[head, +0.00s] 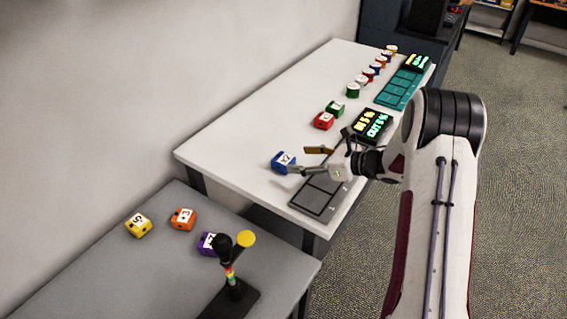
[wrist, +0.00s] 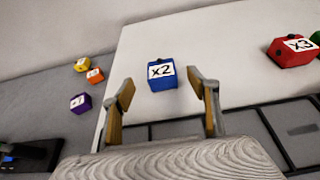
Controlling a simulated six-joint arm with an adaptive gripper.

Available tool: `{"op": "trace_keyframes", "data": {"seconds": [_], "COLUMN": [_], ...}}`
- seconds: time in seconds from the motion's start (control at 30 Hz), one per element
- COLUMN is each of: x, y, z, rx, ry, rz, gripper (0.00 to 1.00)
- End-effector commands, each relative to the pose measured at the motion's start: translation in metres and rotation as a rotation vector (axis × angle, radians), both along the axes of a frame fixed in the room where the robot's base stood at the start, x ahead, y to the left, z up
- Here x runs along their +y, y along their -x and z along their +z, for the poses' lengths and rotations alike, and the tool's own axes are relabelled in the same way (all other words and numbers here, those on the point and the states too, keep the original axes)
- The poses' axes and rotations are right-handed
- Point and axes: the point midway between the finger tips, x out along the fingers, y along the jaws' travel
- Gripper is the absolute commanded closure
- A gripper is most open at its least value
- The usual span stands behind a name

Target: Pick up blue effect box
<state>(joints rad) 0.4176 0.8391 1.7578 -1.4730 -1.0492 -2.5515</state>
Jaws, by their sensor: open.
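The blue effect box (head: 280,164) has a white label on top and sits on the white table near its left front end. In the wrist view the blue box (wrist: 162,84) shows the label "x2" and lies ahead of my gripper, centred between the fingers. My gripper (head: 304,160) is open and empty, with its fingers close to the right side of the box in the head view. The two spread fingers also show in the wrist view (wrist: 162,92). I cannot tell whether either finger touches the box.
Red (head: 323,121) and green (head: 335,108) boxes stand farther back on the white table (head: 225,148). A dark grid tray (head: 318,194) lies under my gripper. Yellow (head: 138,225), orange (head: 183,219) and purple (head: 207,243) boxes and a black stand (head: 233,290) are on the grey table.

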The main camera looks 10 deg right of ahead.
Motion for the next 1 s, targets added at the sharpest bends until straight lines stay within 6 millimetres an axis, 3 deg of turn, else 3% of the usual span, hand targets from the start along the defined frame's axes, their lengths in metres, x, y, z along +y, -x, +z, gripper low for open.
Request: {"op": "trace_keyframes", "data": {"seconds": [1.0], "x": [0.017], "y": [-0.017], "z": [-0.010], "rx": [0.002], "ry": [-0.001], "rz": [-0.003], "gripper": [0.40]}}
